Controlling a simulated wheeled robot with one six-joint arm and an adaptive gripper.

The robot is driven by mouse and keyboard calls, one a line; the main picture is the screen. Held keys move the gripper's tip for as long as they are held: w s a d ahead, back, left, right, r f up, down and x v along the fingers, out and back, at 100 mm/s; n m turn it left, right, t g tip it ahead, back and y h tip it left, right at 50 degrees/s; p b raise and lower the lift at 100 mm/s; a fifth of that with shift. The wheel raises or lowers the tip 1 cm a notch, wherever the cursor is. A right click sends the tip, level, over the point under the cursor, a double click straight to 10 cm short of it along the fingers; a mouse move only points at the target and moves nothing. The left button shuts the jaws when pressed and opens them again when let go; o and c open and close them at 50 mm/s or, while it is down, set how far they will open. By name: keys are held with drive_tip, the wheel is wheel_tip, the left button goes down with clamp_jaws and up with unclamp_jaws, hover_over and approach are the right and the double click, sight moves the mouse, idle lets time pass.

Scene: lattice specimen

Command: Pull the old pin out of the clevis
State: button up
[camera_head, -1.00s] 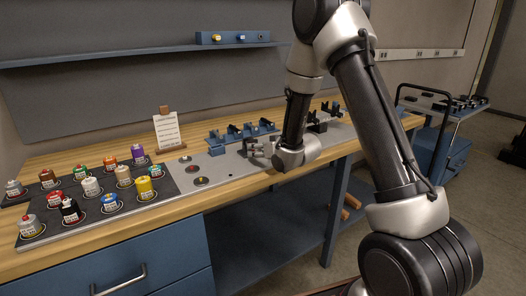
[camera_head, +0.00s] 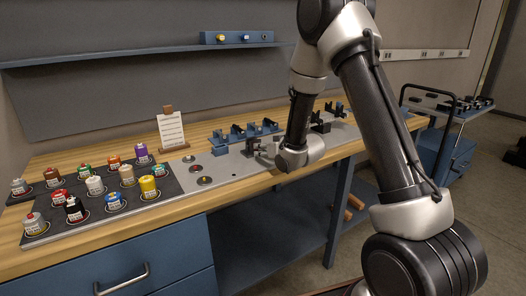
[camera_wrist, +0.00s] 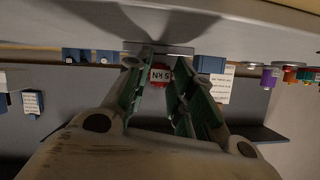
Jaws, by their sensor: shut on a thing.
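My gripper (camera_wrist: 160,88) points away from the wrist camera, with its green-lined fingers on either side of a red piece (camera_wrist: 159,76) labelled "5 KN". This looks like the head of the old pin, and the fingers are shut on it. A grey metal edge (camera_wrist: 158,47) shows just past the fingertips, probably the clevis. In the head view my gripper (camera_head: 268,150) is low over the bench's front, beside a small grey metal block (camera_head: 252,146). The pin's shaft is hidden, so I cannot tell how far it sits in the clevis.
Blue fixtures (camera_head: 237,133) stand behind my gripper on the grey plate (camera_head: 222,165). A dark mat (camera_head: 90,197) with several coloured, labelled pieces lies at left. A note stand (camera_head: 171,130) is behind it. A cart (camera_head: 446,125) stands at right.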

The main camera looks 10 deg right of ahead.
drive_tip(key=shift+s+d, duration=0.2)
drive_tip(key=shift+s, duration=0.4)
idle(0.5)
drive_tip(key=shift+s+d, duration=0.4)
drive_tip(key=shift+s, duration=0.8)
drive_tip(key=shift+s+d, duration=0.4)
drive_tip(key=shift+s, duration=0.8)
drive_tip(key=shift+s+d, duration=0.4)
drive_tip(key=shift+s, duration=0.8)
